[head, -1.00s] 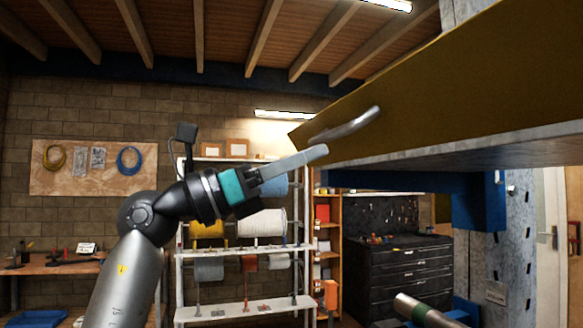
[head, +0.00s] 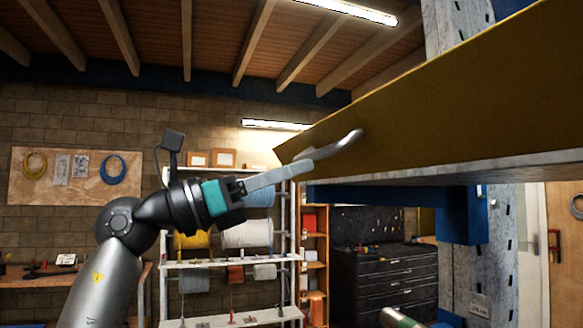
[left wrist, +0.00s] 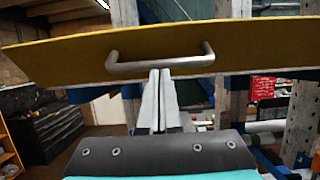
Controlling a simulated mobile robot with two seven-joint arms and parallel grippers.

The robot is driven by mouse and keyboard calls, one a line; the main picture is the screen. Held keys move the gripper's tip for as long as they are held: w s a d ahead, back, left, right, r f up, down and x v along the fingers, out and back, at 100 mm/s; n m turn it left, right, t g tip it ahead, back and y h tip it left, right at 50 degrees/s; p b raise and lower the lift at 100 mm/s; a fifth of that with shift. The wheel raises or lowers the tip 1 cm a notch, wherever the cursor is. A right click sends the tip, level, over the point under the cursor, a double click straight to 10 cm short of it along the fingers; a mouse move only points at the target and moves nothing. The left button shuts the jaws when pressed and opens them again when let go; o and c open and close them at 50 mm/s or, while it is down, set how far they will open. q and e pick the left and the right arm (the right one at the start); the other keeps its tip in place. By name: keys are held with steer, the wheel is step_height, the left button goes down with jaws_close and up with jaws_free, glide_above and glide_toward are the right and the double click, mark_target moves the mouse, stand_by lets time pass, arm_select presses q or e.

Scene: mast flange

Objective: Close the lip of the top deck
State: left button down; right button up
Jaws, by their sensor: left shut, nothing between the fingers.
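The lip (head: 430,100) is a long yellow panel along the front edge of the top deck (head: 400,173). It stands tilted up from the deck's edge in the head view. A curved metal handle (head: 345,142) is on its face. My left gripper (head: 305,170) is shut and empty, its fingers pointing at the handle. In the left wrist view, the fingertips (left wrist: 160,74) meet or overlap the lower edge of the handle bar (left wrist: 160,62) near its middle, with the lip (left wrist: 250,40) behind. I cannot tell whether they touch.
A blue beam (head: 390,197) and a grey perforated post (head: 495,260) stand under the deck. A white shelf (head: 230,262) with spools, a black drawer cabinet (head: 385,280) and a workbench (head: 40,278) are behind. Space left of the lip is open.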

mark_target(328, 134)
arm_select(q)
steer(key=shift+r, duration=0.15)
steer(key=r+y+p, duration=0.1)
steer(key=p, duration=0.2)
steer(key=r+g+y+p, duration=0.1)
steer(key=p, duration=0.1)
steer(key=r+y+p, duration=0.1)
steer(key=r+p, duration=0.1)
steer(key=p, duration=0.1)
steer(key=shift+w+d+g+p, duration=0.15)
steer(key=shift+d+g+p, duration=0.15)
steer(key=shift+d+g, duration=0.1)
steer(key=shift+w+d+r+p, duration=0.15)
steer(key=shift+d+r+p, duration=0.25)
steer(key=shift+r, duration=0.15)
